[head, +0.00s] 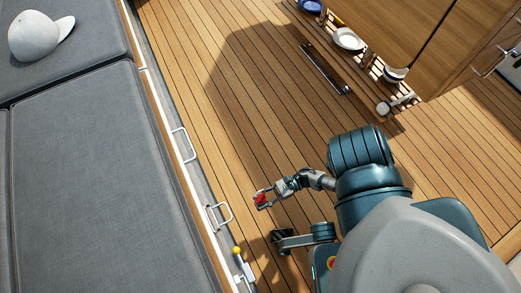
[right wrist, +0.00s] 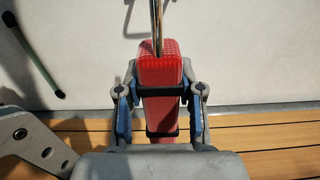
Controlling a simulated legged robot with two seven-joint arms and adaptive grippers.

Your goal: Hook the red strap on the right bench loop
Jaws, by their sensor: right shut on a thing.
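The red strap (head: 262,199) shows as a small red patch at the end of my right arm in the head view. In the right wrist view, my right gripper (right wrist: 160,105) is shut on the red strap (right wrist: 159,70), with blue-backed fingers on both sides. A thin metal hook (right wrist: 157,25) sticks up from the strap's far end. On the bench side, one pale loop (head: 230,213) is just left of the gripper, apart from it in the picture. Another loop (head: 187,143) is farther up the bench side. My left gripper is not in view.
The bench has grey cushions (head: 90,170) with a white cap (head: 40,37) on top. A yellow-topped fitting (head: 237,251) stands near its lower end. The wooden floor (head: 250,100) is clear between bench and cabinet. Dishes (head: 348,39) sit on a slatted shelf.

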